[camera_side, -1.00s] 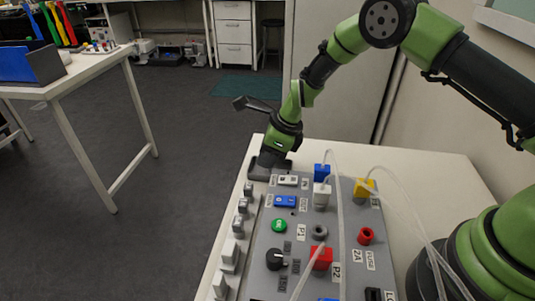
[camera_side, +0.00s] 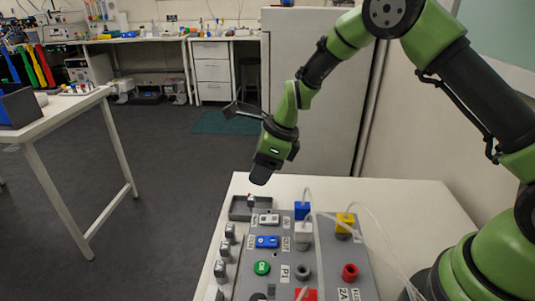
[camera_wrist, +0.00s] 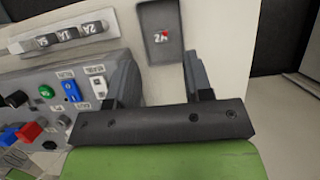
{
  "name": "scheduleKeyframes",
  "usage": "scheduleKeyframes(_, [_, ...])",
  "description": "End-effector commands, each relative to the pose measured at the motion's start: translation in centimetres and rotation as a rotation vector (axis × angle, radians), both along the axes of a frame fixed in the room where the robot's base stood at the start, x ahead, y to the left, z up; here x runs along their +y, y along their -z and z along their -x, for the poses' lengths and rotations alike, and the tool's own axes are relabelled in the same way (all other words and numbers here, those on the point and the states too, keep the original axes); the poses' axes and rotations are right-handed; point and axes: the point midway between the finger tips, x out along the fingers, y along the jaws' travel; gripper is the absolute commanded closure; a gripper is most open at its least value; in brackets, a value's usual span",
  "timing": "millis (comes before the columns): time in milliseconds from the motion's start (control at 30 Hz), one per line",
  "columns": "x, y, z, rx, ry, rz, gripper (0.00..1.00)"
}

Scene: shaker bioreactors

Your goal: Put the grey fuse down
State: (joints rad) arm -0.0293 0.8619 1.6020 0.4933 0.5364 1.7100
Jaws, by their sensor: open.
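A small grey piece that looks like the grey fuse (camera_side: 250,201) is in a shallow dark grey tray (camera_side: 236,212) at the far end of the table, beyond the panel. The tray also shows in the wrist view (camera_wrist: 150,8), where the fuse (camera_wrist: 163,36) carries a white "2A" label with a red spot. Its exact pose is too small to tell. My gripper (camera_side: 260,180) is above and apart from the tray in the side view. In the wrist view my gripper (camera_wrist: 160,72) has its two fingers spread, with nothing between them.
A grey control panel (camera_side: 275,262) carries a green button, a blue switch, and blue, white, yellow and red connectors with pale tubes. Several grey labelled pieces (camera_side: 222,262) stand in a row on its left. The table (camera_side: 400,200) is bare at the back right.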

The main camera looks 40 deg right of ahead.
Motion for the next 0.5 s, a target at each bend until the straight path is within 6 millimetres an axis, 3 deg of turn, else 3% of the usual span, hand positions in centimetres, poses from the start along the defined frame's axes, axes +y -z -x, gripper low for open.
scheduleKeyframes(200, [-0.9, -3.1, 0.9, -0.002, 0.001, -0.001, 0.54])
scheduleKeyframes(500, [-1.1, -4.2, 1.2, -0.008, -0.015, 0.005, 0.54])
